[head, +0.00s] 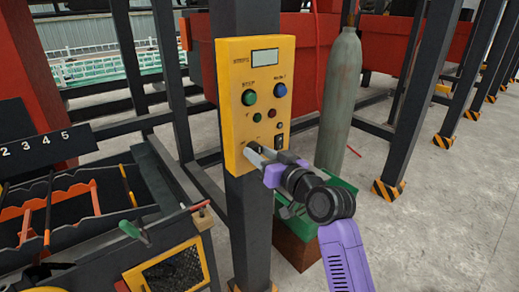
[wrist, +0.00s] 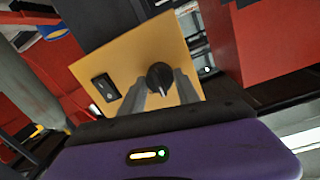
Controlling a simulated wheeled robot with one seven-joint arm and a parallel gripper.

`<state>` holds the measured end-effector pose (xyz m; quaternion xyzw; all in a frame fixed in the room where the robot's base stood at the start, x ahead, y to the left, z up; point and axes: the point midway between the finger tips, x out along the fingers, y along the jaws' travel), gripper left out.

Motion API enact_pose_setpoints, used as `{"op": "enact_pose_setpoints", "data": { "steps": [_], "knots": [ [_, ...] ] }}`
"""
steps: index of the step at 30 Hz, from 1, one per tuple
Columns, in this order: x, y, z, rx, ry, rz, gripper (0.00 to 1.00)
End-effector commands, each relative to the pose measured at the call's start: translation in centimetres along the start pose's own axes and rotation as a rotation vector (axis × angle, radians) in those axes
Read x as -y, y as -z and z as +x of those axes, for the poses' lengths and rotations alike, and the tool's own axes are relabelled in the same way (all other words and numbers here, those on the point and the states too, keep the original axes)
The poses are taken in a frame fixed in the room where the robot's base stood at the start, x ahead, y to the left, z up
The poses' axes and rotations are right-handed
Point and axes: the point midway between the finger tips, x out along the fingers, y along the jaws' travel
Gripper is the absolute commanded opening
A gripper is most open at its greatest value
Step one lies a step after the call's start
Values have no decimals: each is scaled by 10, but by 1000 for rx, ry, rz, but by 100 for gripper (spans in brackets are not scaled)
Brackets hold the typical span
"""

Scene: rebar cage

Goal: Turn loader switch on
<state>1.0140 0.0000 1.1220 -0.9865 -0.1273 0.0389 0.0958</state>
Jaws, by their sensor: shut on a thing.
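The yellow control box (head: 232,75) is mounted on a dark post, with its face towards me. In the wrist view a round black knob (wrist: 160,74) on the yellow panel (wrist: 140,49) sits between the two grey fingers of my gripper (wrist: 162,88). The fingers are shut on the knob. A black rocker switch (wrist: 105,87) is left of the knob in the wrist view. It also shows in the head view (head: 279,140), right of my gripper (head: 252,153). My fingers hide most of the knob in the head view. I cannot read a label for the loader.
The box also carries a display (head: 265,57), a green button (head: 249,97), a blue button (head: 280,90) and small indicators. A grey gas cylinder (head: 341,98) stands close on the right. A machine with numbered slots (head: 45,143) is on the left. The concrete floor at right is open.

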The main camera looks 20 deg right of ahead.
Motion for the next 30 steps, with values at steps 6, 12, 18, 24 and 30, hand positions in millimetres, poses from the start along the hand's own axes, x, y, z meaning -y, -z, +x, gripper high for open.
{"op": "enact_pose_setpoints", "data": {
  "steps": [6,12,18,24,30],
  "knots": [
    [0,2,0,16,7,206,0],
    [-1,2,0,28,14,391,0],
    [-1,1,0,38,21,556,0],
    [-2,0,0,46,26,681,0],
    [-2,0,0,50,29,758,0]
  ]
}}
